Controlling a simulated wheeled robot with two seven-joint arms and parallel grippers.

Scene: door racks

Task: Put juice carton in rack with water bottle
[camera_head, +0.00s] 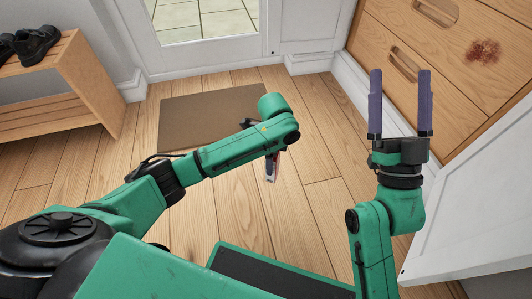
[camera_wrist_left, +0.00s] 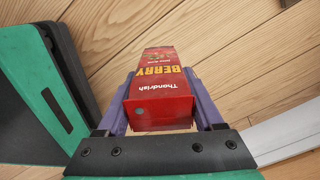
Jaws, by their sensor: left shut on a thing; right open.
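The red juice carton (camera_wrist_left: 165,95), with "BERRY" lettering, is between the purple fingers of my left gripper (camera_wrist_left: 165,105) in the left wrist view. The left gripper is shut on it, above the wooden floor. In the head view only a small part of the carton (camera_head: 271,168) shows below the end of my left arm, and the arm hides most of that gripper. My right gripper (camera_head: 400,105) is open and empty, its two purple fingers apart and pointing away from me, in front of the wooden drawers. I see no water bottle and no rack holding one in either view.
A wooden shoe shelf (camera_head: 75,85) with black shoes (camera_head: 36,44) stands at the left. A brown mat (camera_head: 205,115) lies before a glazed door (camera_head: 200,20). Wooden drawers (camera_head: 460,50) and a white panel (camera_head: 480,190) stand at the right, near my right arm. The middle floor is clear.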

